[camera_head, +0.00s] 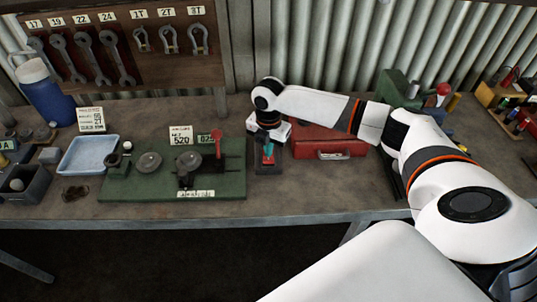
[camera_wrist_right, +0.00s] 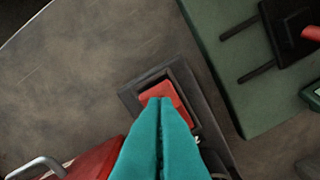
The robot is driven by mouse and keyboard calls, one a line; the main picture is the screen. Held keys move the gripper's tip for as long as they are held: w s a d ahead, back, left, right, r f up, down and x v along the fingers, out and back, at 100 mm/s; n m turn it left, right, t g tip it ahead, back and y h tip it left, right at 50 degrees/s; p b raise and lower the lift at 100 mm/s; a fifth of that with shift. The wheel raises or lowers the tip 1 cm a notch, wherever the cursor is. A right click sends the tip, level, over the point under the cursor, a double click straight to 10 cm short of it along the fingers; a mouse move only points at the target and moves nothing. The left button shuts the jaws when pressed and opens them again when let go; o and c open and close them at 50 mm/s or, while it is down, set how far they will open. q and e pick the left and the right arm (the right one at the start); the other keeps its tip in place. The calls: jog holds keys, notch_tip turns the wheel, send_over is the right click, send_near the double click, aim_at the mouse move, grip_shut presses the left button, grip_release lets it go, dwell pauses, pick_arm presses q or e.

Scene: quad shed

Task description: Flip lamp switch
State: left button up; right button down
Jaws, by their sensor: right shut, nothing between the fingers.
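The lamp switch (camera_head: 269,168) is a dark box with a red rocker, on the bench right of the green board. In the right wrist view its red rocker (camera_wrist_right: 168,97) sits inside a dark frame. My right gripper (camera_head: 268,153) is over the switch, its teal fingers shut and empty. In the right wrist view the fingertips (camera_wrist_right: 161,101) overlap the red rocker; whether they touch it I cannot tell. The fingers hide part of the switch. My left gripper is not in view.
A green board (camera_head: 125,190) with discs and a red lever is left of the switch. A red toolbox (camera_head: 340,149) is close on the right. A blue tray (camera_head: 75,165) and blue jug (camera_head: 45,95) stand at the left. Bench front is clear.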

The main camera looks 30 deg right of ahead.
aim_at(268, 159)
jog(key=shift+f+b, duration=0.4)
jog(key=shift+f, duration=0.65)
dwell(0.8)
jog(key=shift+r, duration=0.1)
notch_tip(268, 159, up, 7)
jog(key=p, duration=0.7)
jog(key=shift+p, duration=0.35)
